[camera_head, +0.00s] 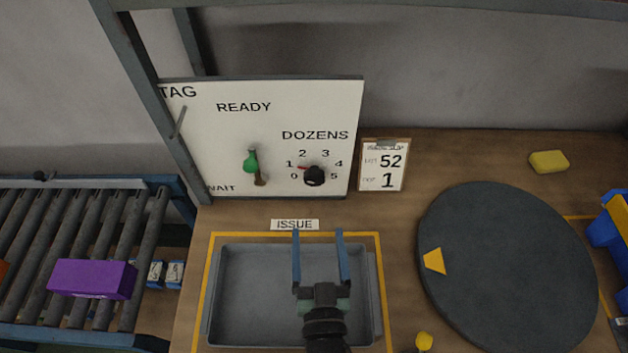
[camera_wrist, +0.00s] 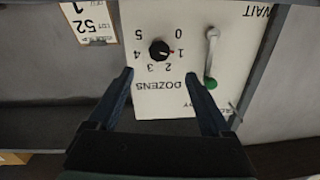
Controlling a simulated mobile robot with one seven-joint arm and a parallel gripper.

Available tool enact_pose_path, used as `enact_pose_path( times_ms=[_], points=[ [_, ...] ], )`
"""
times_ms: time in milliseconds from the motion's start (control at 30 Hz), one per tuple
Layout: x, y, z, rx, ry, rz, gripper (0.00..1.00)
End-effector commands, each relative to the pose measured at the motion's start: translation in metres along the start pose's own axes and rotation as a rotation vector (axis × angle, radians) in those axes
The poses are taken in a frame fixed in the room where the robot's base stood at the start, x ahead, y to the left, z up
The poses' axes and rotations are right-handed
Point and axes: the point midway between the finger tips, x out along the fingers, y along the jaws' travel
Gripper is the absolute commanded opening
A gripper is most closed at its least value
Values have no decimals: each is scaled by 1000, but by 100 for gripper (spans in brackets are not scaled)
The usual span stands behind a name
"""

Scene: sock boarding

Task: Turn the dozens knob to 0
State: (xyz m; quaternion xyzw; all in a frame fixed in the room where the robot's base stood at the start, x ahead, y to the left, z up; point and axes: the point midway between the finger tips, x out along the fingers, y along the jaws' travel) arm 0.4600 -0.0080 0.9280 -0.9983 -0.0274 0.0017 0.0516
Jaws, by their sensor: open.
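The dozens knob (camera_head: 314,177) is a black round knob on a white panel (camera_head: 215,140), under the word DOZENS, with numbers 0 to 5 around it. Its red pointer aims at the 1. It also shows upside down in the wrist view (camera_wrist: 159,51), with the red mark towards the 1. My gripper (camera_head: 318,238) is open and empty, its two blue fingers over the far part of the grey tray, apart from the knob. In the wrist view the fingertips (camera_wrist: 155,73) are spread on either side, with the knob visible between and beyond them.
A green-handled lever (camera_head: 251,162) stands left of the knob, between READY and WAIT. A card (camera_head: 383,165) reading 52 and 1 stands right of the panel. Below are the grey tray (camera_head: 212,300), a dark turntable (camera_head: 510,260) and a roller conveyor with a purple box (camera_head: 92,278).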

Motion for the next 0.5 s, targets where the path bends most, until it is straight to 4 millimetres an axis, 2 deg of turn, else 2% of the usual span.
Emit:
enact_pose_path(
  times_ms=[167,500],
  points=[
    [18,0,-1,2,2,-2,83],
    [79,0,-2,1,3,0,83]
  ],
)
